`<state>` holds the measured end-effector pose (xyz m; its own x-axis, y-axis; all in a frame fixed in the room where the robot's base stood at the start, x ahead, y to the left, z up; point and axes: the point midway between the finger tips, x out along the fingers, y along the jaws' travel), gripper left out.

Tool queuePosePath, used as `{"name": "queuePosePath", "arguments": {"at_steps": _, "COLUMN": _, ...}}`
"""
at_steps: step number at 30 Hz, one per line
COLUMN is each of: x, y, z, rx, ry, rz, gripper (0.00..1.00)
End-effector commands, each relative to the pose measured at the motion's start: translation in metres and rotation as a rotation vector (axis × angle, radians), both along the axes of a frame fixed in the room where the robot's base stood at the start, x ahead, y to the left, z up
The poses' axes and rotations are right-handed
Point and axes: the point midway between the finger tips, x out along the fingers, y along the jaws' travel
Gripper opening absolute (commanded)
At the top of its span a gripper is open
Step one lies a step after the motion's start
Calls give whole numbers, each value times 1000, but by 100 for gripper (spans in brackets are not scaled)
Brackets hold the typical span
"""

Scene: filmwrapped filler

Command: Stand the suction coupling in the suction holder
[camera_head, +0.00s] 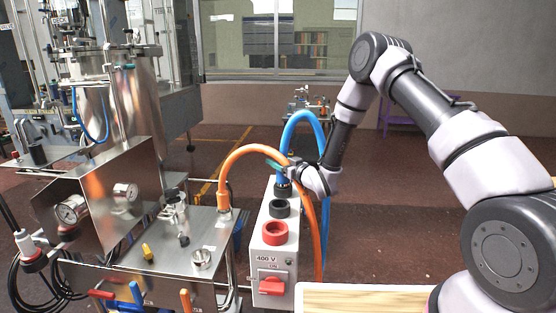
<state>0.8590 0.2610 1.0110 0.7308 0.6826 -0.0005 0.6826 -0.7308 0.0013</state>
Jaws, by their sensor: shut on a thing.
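The coupling I take for the suction coupling (282,181) is the blue end piece of a thick blue hose (304,115). It stands roughly upright over the back end of a white box. My gripper (279,166) reaches in from the right and is shut on it near its top; the fingers partly hide it. Below it is a dark ring-shaped holder (284,191), which I take for the suction holder. I cannot tell whether the coupling is seated in it or just above it. A dark grey ring (280,208) and a red ring (275,233) sit nearer on the box.
An orange hose (250,149) arches from a steel machine (180,240) and passes close to my gripper. The white box (270,262) carries a red switch and a 400 V label. A pale wooden tabletop (370,299) lies at the bottom.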

Motion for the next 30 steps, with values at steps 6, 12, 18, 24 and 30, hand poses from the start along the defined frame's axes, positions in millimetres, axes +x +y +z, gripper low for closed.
{"name": "queuePosePath", "arguments": {"at_steps": 6, "x": 0, "y": 0, "z": 0, "rx": 1, "ry": -2, "rz": 0, "gripper": 0}}
{"name": "queuePosePath", "arguments": {"at_steps": 12, "x": 0, "y": 0, "z": 0, "rx": 1, "ry": -2, "rz": 0, "gripper": 0}}
{"name": "queuePosePath", "arguments": {"at_steps": 18, "x": 0, "y": 0, "z": -1, "rx": 1, "ry": -2, "rz": 0, "gripper": 0}}
{"name": "queuePosePath", "arguments": {"at_steps": 24, "x": 0, "y": 0, "z": -3, "rx": 1, "ry": -2, "rz": 0, "gripper": 0}}
{"name": "queuePosePath", "arguments": {"at_steps": 30, "x": 0, "y": 0, "z": -5, "rx": 1, "ry": -2, "rz": -1, "gripper": 0}}
